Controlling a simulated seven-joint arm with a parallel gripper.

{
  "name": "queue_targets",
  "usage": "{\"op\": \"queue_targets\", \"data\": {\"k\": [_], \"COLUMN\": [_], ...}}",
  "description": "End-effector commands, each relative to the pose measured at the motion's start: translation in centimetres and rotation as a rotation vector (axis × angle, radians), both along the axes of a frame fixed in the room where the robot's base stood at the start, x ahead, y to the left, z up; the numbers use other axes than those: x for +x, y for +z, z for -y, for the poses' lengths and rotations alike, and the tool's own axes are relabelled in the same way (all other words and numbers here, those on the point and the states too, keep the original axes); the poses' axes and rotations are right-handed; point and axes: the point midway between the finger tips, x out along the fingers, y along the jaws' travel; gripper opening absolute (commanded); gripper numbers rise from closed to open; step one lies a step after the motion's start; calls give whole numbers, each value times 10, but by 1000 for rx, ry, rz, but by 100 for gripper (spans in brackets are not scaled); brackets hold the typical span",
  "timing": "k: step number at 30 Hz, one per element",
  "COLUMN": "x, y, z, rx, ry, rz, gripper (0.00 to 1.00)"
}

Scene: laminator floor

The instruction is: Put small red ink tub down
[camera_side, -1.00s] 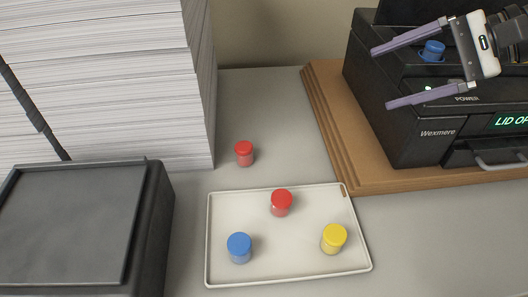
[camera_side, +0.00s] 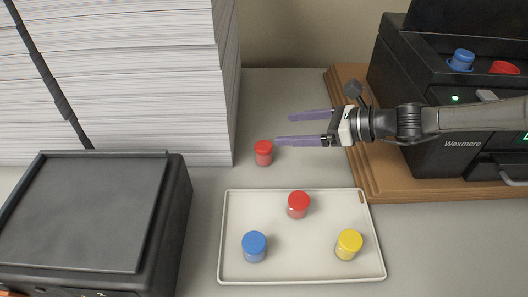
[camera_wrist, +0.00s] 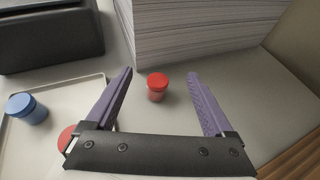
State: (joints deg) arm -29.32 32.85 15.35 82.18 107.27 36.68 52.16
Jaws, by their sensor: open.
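A small red ink tub (camera_side: 264,152) stands upright on the grey table near the paper stack, behind the tray. In the wrist view this red tub (camera_wrist: 157,86) shows ahead of my fingers, between their lines. My gripper (camera_side: 282,129) is open and empty, its two purple fingers pointing left, close to that tub. Another red tub (camera_side: 298,205) stands on the white tray (camera_side: 236,215); in the wrist view it is partly hidden behind my gripper. A red lid (camera_side: 504,68) also shows in the top of the black machine (camera_side: 395,60), partly cut by its edge.
A blue tub (camera_side: 254,247) and a yellow tub (camera_side: 348,244) stand on the tray. Another blue tub (camera_side: 461,60) sits in the machine top. A tall paper stack (camera_side: 130,90) and a black box (camera_side: 90,210) stand left. A wooden board (camera_side: 345,95) lies under the machine.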

Motion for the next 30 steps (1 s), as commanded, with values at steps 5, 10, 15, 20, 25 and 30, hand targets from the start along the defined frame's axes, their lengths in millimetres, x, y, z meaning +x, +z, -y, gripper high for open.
{"op": "queue_targets", "data": {"k": [5,10,15,20,25,30], "x": [0,4,9,15,23,26], "y": [-45,-55,-60,-68,-75,-79], "z": [0,-10,-23,-39,-57,-64], "rx": [0,1,0,1,2,0], "ry": [1,2,1,3,2,1], "rz": [-2,4,3,3,4,3], "gripper": [87,87,87,87,87,87]}}
